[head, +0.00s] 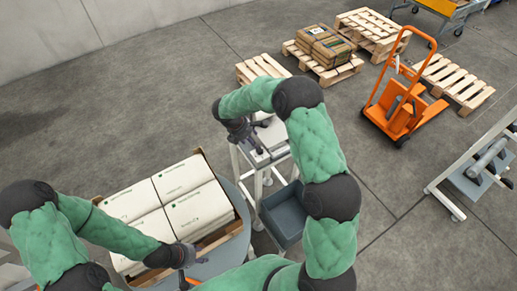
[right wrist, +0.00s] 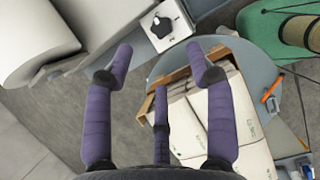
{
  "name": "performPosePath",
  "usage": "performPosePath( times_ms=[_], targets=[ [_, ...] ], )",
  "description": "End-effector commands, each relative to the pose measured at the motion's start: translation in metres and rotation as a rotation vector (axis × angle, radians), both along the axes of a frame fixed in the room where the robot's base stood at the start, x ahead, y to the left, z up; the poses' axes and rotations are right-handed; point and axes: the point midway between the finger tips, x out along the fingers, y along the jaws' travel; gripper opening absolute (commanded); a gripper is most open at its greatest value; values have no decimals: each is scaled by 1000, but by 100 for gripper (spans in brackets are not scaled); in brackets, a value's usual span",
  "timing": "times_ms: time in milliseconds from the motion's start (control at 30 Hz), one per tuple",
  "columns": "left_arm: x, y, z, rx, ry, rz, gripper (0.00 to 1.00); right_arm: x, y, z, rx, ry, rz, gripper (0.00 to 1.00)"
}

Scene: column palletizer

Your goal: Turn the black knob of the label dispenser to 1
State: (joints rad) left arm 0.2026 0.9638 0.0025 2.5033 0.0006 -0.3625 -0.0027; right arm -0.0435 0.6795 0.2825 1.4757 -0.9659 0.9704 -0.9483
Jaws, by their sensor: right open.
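The label dispenser (head: 274,135) stands on a light frame in the middle of the head view, partly covered by my right arm. In the right wrist view its black knob (right wrist: 162,27) sits on a white plate (right wrist: 170,14), lobed in shape, with marks too small to read. My right gripper (right wrist: 160,54) is open and empty, its purple fingers spread, the knob ahead of and between its fingertips, apart from them. In the head view the right gripper (head: 240,130) is over the dispenser. My left gripper (head: 186,254) is beside the carton of sacks, its finger opening unclear.
White sacks (head: 165,205) fill an open carton (head: 222,232) on a round grey table (head: 239,246). A white roll (right wrist: 35,40) lies left of the knob plate. Pallets (head: 455,80) and an orange lift cart (head: 395,105) stand farther back.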

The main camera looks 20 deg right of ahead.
Motion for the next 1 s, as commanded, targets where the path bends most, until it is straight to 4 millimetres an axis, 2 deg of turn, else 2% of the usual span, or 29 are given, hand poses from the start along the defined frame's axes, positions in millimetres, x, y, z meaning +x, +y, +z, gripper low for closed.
performPosePath(
  times_ms=[300, 533, 733, 1000],
  targets=[
    [0, 0, 1, 0, 0, 0, 40, 0, -20, -52, 3, 4, -4, 55],
    [0, 0, 1, 0, 0, 0, 40, 1, -33, -82, 4, 4, -5, 55],
    [0, 0, 1, 0, 0, 0, 40, 2, -37, -92, 4, 1, -4, 55],
    [0, 0, 1, 0, 0, 0, 40, 2, -38, -94, 4, 1, -4, 55]
  ],
)
